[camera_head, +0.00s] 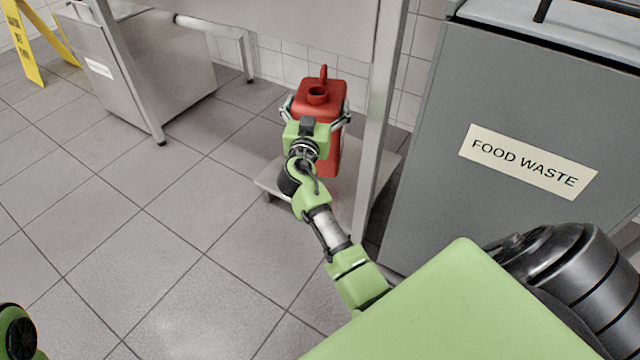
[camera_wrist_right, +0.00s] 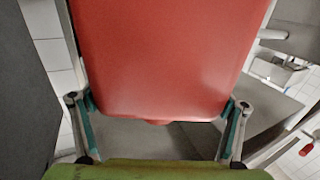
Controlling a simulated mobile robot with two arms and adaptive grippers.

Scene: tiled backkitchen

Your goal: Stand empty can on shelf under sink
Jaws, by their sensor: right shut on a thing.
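The red can (camera_head: 327,90) has a round neck and a handle on top and is upright under the sink. My right gripper (camera_head: 318,115) is shut on it, with a finger on each side. In the right wrist view the can (camera_wrist_right: 165,60) fills the space between the two fingers (camera_wrist_right: 158,110). The shelf (camera_head: 275,182) is a low metal plate under the sink, below the can. My gripper hides part of the can, and I cannot tell whether its base touches the shelf. Only a part of my left arm shows at the lower left; its gripper is out of view.
The sink's metal leg (camera_head: 378,110) stands just right of the can. A grey food waste bin (camera_head: 430,200) stands to the right. A metal cabinet (camera_head: 150,65) and a yellow floor sign (camera_head: 22,45) are at the left. The tiled floor (camera_head: 150,230) at the left is clear.

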